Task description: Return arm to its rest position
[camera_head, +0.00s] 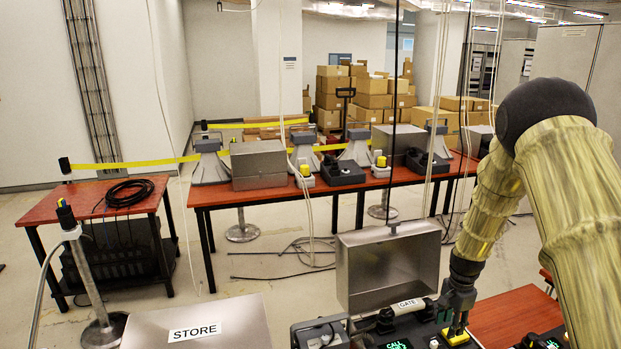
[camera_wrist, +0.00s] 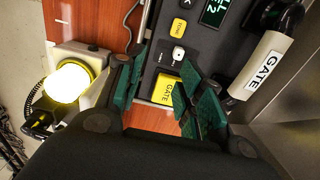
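My gripper (camera_head: 457,305) points down over the phone base at the lower right in the head view. In the wrist view my gripper (camera_wrist: 158,88) has its green finger pads apart, with nothing held between them. A yellow GATE button (camera_wrist: 166,90) shows between and beyond the fingers; I cannot tell whether they touch it. The handset labelled GATE (camera_wrist: 264,66) lies to the right of the fingers, and the same handset (camera_head: 405,306) shows in the head view. The phone's dark panel carries a green-lit screen (camera_wrist: 216,10) and a yellow TONE button (camera_wrist: 179,27).
A lit yellow lamp (camera_wrist: 68,82) stands left of the fingers. An open metal box (camera_head: 388,268) stands behind the GATE phone. A box labelled STORE (camera_head: 195,332) is at the front left. A long red table (camera_head: 225,194) holding phones and metal boxes stands further back.

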